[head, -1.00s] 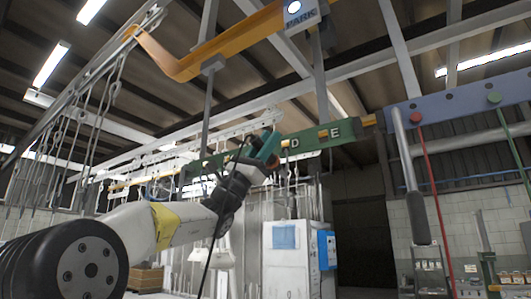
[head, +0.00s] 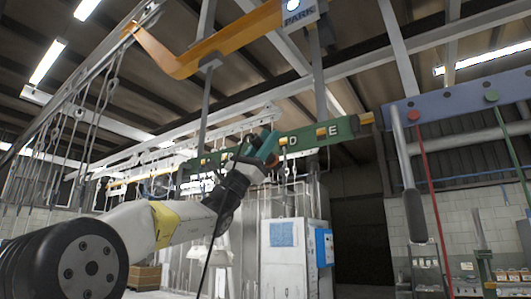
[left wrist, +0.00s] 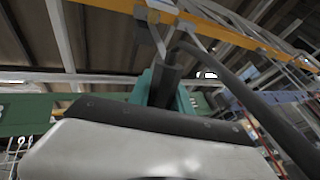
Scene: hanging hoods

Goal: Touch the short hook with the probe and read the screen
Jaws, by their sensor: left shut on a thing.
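My left gripper (head: 257,158) is raised in front of the green beam (head: 348,129) and shut on a teal device with an orange part, which looks like the probe (head: 267,146). A black cable hangs down from it. The probe also shows in the left wrist view as a teal body (left wrist: 187,101), mostly hidden behind my gripper. Small hooks hang along the green beam, which carries the letters D and E. I cannot tell which is the short hook, nor whether the probe touches one. No readable screen shows. My right gripper is out of view.
A blue beam (head: 460,95) with red and green cords and a dark-handled bar (head: 413,210) hangs at the right. A white cabinet (head: 290,265) with blue panels stands behind. Chains and hooks hang at the left.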

